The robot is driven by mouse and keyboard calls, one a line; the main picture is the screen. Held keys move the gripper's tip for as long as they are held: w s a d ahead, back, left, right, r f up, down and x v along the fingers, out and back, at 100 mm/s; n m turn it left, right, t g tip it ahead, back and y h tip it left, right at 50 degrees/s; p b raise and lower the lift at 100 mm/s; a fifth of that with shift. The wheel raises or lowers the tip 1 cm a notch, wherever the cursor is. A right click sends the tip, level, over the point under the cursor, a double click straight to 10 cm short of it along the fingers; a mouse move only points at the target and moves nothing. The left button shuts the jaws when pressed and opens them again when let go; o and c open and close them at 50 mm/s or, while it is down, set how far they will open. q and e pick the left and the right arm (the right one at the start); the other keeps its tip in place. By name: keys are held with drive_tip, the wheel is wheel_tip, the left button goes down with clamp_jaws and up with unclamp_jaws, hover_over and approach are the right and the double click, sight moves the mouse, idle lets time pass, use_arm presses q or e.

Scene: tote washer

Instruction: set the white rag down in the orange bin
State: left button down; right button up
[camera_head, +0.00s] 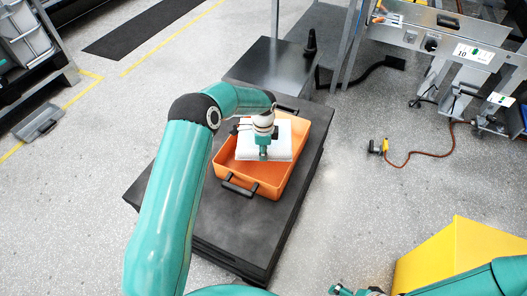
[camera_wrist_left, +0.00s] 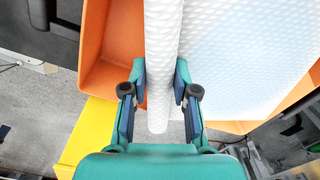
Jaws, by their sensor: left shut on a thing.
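The white rag (camera_head: 282,146) shows as a pale square within the outline of the orange bin (camera_head: 231,185), partly hidden by my left gripper (camera_head: 264,152). In the left wrist view, the left gripper (camera_wrist_left: 160,78) is shut on a narrow, textured white strip of the rag (camera_wrist_left: 159,40). A wide white textured sheet (camera_wrist_left: 245,55) lies to the right of that strip; I cannot tell how they join. The bin's orange wall (camera_wrist_left: 110,60) shows behind. I cannot tell whether the rag touches the bin floor. My right gripper (camera_head: 343,290) is cut off at the bottom edge, its opening unclear.
The bin stands on a dark platform (camera_head: 225,235), its black handle (camera_head: 240,184) facing the near side. A grey table (camera_head: 270,68) stands behind. A yellow box (camera_head: 455,258) is at lower right, near my right arm. A cable (camera_head: 420,155) lies on open floor.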

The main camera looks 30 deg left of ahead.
use_arm(q)
drive_tip(key=shift+f, duration=0.15)
drive_tip(key=shift+f, duration=0.2)
drive_tip(key=shift+r, duration=0.35)
drive_tip(key=shift+f+b, duration=0.15)
drive_tip(key=shift+b, duration=0.15)
drive_tip(key=shift+f, duration=0.2)
drive_tip(key=shift+r, duration=0.1)
drive_tip(key=shift+r, duration=0.25)
drive_tip(key=shift+f, duration=0.15)
idle(0.6)
